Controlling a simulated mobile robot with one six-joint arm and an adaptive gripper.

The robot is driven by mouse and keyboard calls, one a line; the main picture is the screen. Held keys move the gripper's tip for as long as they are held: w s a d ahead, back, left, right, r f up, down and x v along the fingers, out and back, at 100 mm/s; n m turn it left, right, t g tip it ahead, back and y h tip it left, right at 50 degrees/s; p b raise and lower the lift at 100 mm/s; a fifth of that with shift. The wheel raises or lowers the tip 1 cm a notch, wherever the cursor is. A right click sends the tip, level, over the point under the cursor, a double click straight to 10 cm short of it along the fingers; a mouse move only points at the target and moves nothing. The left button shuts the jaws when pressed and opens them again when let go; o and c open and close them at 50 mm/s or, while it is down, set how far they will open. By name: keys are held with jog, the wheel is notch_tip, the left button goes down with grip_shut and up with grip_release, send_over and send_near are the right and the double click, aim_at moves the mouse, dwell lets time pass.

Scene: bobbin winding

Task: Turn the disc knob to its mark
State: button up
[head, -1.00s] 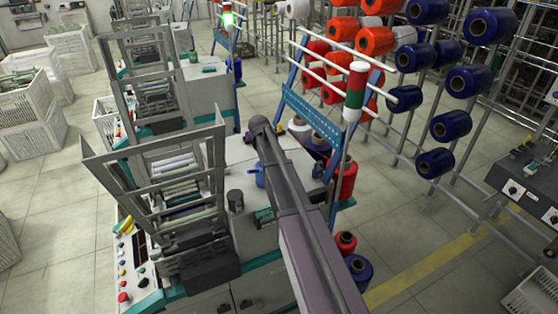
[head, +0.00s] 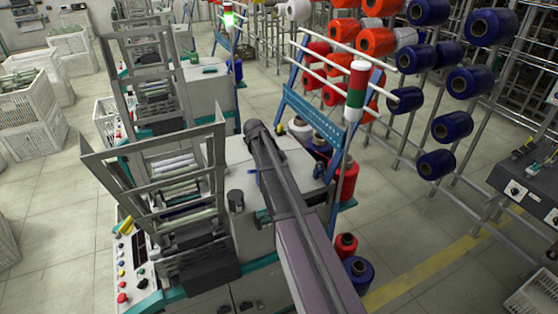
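I cannot make out the disc knob or its mark for certain. A control panel (head: 148,292) with small coloured buttons and a dark round control (head: 142,283) is on the near winding machine (head: 245,240), at lower left. My arm reaches from the bottom right over this machine's top, and its upper end is near the picture's middle. My gripper is not visible; the arm hides part of the machine top, including most of a small blue item there.
A metal frame (head: 221,165) stands on the machine's left side. A red, white and green signal lamp (head: 357,90) and a blue perforated stand (head: 315,111) are behind. Red and blue spools (head: 359,272) stand on the floor at right.

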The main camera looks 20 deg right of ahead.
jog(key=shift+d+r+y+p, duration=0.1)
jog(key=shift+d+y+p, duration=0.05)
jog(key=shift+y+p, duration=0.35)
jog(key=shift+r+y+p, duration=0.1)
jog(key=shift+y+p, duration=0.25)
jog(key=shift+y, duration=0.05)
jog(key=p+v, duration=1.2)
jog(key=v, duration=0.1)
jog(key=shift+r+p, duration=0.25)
jog(key=shift+p, duration=0.1)
dwell(0.4)
